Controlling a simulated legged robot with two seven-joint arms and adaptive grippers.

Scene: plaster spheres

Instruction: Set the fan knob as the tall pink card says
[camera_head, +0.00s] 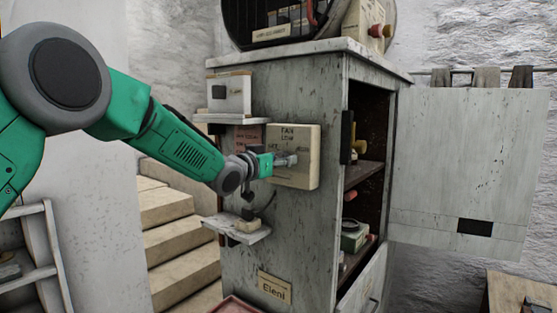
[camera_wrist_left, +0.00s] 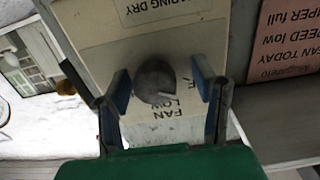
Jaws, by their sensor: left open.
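The cream fan box (camera_head: 309,158) is on the side of the grey cabinet, with "FAN" and "LOW" printed near its top. The round grey fan knob (camera_wrist_left: 154,80) shows in the left wrist view, with a pale mark at its lower edge; its exact setting is hard to tell. My left gripper (camera_head: 286,160) is open at the box face, its fingers on either side of the knob; contact is unclear. The pink card (camera_wrist_left: 288,42) is upside down in the wrist view and reads "FAN TODAY", "SPEED low" and "DAMPER full". In the head view the pink card (camera_head: 249,137) is partly hidden.
The grey cabinet (camera_head: 240,265) stands open at right, with shelves inside. A white box (camera_head: 230,94) stands on a small ledge above the arm, and another ledge (camera_head: 238,232) juts out below. Stone steps (camera_head: 180,245) are at left.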

